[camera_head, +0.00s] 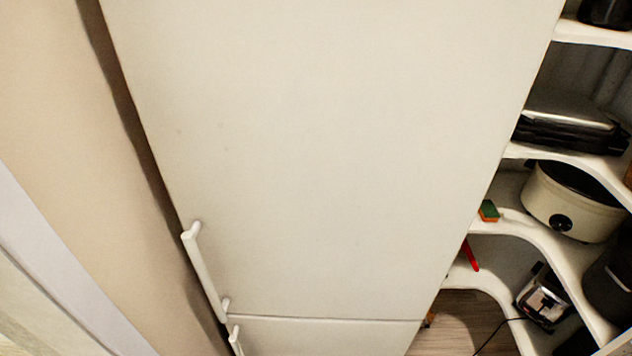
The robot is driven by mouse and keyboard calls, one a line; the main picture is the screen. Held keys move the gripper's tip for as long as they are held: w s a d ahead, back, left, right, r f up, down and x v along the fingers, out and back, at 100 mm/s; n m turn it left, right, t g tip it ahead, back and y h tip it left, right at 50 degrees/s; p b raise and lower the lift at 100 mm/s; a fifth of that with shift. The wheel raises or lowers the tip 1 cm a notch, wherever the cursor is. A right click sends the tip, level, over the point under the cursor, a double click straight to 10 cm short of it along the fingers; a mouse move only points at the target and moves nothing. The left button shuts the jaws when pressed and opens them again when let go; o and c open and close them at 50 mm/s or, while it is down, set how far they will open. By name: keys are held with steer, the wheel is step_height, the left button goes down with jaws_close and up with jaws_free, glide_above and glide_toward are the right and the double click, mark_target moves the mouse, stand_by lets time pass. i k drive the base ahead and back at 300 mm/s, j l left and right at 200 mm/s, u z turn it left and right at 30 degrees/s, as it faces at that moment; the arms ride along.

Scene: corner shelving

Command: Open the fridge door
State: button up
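The tall white fridge door (330,150) fills the middle of the head view and is shut. Its white bar handle (204,270) runs along the lower left edge of the door. A seam below it separates a lower door (330,337), which has its own handle (235,340), partly cut off by the frame's bottom edge. My gripper does not show in this view.
A beige wall (70,120) stands close to the left of the fridge. On the right, curved white corner shelves (545,235) hold a cream slow cooker (562,205), a black appliance (570,125) and a toaster (543,297). Wooden floor (465,325) shows at lower right.

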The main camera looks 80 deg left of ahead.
mark_target(325, 159)
steer(key=u, duration=2.8)
steer(key=k+j+z, duration=0.1)
steer(key=k+j, duration=0.15)
steer(key=k+j+z, duration=0.1)
steer(key=k, duration=0.35)
steer(key=j, duration=0.1)
